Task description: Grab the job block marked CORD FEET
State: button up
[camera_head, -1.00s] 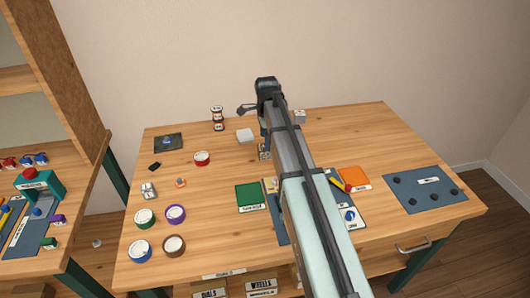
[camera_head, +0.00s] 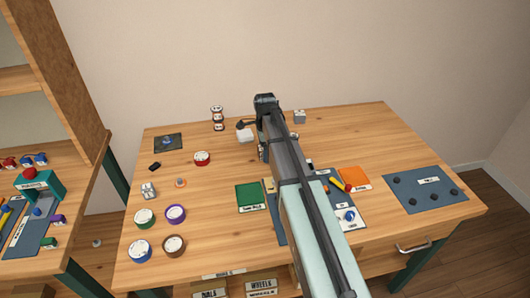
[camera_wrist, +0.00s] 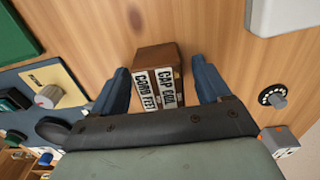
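The job block (camera_wrist: 157,58) is a small brown wooden block standing on the table in the wrist view. My gripper (camera_wrist: 158,72) is open, with one dark blue finger on each side of the block and a visible gap on both sides. The block appears not to be gripped. In the head view my gripper (camera_head: 263,122) is over the back middle of the table, and my arm hides most of the block.
A white block (camera_head: 245,135) stands just left of my gripper. A green pad (camera_head: 248,195) and a blue-grey mat (camera_head: 427,190) lie nearer the front. A small grey box (camera_head: 299,117) is at the back. Round tins (camera_head: 174,214) stand front left.

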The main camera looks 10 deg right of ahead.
jog(key=c, duration=1)
jog(key=shift+r, duration=0.1)
